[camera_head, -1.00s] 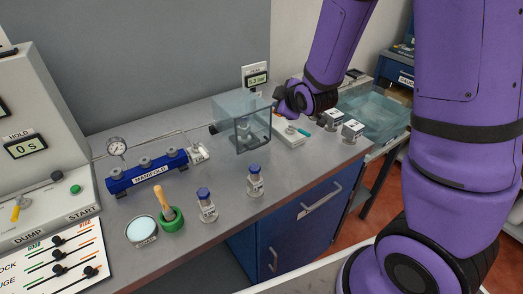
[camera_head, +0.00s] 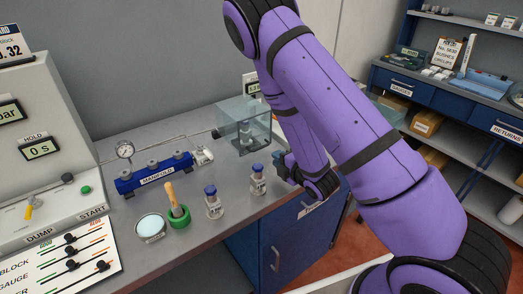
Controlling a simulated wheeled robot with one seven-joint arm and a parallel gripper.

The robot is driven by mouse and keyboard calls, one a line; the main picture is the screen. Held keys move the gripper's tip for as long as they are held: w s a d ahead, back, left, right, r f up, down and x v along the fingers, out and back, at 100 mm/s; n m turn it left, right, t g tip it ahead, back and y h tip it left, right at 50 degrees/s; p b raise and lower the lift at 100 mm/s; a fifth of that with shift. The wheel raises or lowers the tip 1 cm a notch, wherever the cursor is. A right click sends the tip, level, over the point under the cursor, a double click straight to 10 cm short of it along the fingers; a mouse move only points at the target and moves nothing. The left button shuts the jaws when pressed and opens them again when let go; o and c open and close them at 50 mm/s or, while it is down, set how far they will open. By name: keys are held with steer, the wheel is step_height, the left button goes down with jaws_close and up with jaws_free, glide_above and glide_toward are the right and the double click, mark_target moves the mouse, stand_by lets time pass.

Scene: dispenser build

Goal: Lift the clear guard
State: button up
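The clear guard (camera_head: 231,117) is a see-through box at the back right of the bench, standing down over a small fitting or bottle. My purple arm comes in from the right and passes in front of the area right of the guard. My gripper (camera_head: 283,162) is at the arm's lower end, near the bench's front edge, right of and nearer than the guard and apart from it. Its fingers are small and partly hidden, so I cannot tell if they are open or shut.
Two blue-capped bottles (camera_head: 213,203) (camera_head: 258,180), a green mortar (camera_head: 178,217) with a pestle and a round white-topped jar (camera_head: 151,228) stand in front. The blue manifold (camera_head: 155,174) and its pipe lie left of the guard. A shelf unit (camera_head: 450,90) stands at the far right.

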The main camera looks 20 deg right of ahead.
mark_target(261, 148)
steer(key=x, duration=1)
steer(key=shift+w+a, duration=0.1)
steer(key=shift+w, duration=0.2)
jaws_close()
